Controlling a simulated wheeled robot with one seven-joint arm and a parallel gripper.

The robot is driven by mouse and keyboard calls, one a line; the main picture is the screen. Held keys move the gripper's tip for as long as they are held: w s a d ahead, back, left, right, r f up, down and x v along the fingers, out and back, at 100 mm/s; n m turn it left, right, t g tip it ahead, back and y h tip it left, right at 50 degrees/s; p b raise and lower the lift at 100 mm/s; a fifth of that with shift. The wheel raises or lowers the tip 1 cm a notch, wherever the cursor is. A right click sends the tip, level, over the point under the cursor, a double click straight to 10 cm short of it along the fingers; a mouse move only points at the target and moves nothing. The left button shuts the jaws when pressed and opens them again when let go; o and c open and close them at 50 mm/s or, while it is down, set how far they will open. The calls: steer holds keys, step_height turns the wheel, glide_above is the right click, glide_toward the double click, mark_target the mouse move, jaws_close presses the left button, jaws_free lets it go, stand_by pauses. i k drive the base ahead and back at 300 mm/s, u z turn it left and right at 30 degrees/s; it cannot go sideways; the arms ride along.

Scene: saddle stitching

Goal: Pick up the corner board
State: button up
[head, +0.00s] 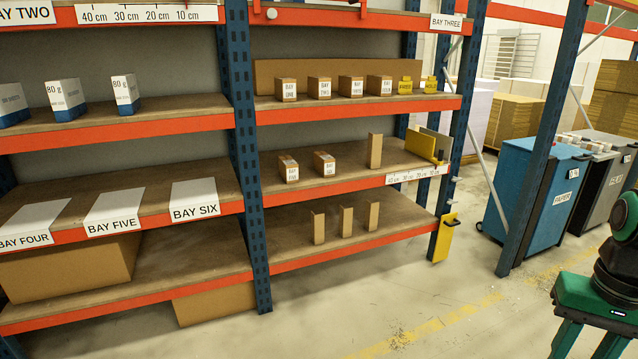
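Several plain brown upright pieces look like corner boards. One (375,151) stands on the middle shelf of the right-hand bay. Three more stand in a row on the shelf below: a left one (318,227), a middle one (346,219) and a right one (371,215). I cannot tell which one the task means. My gripper (587,346), green with a black wrist, is at the bottom right, well apart from the shelves. Its two fingers are spread with nothing seen between them; their tips are cut off by the picture's edge.
Small labelled boxes (288,169) stand left of the middle-shelf piece. A yellow panel (419,146) leans at that shelf's right end. A blue rack upright (452,190) and a yellow holder (445,238) bound the bay. A blue bin (535,185) stands right. The floor ahead is clear.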

mark_target(373, 141)
steer(key=z, duration=0.05)
steer(key=i, duration=1.25)
steer(key=z, duration=0.4)
steer(key=i, duration=1.4)
steer(key=z, duration=0.45)
steer(key=i, duration=0.5)
steer(key=z, duration=0.1)
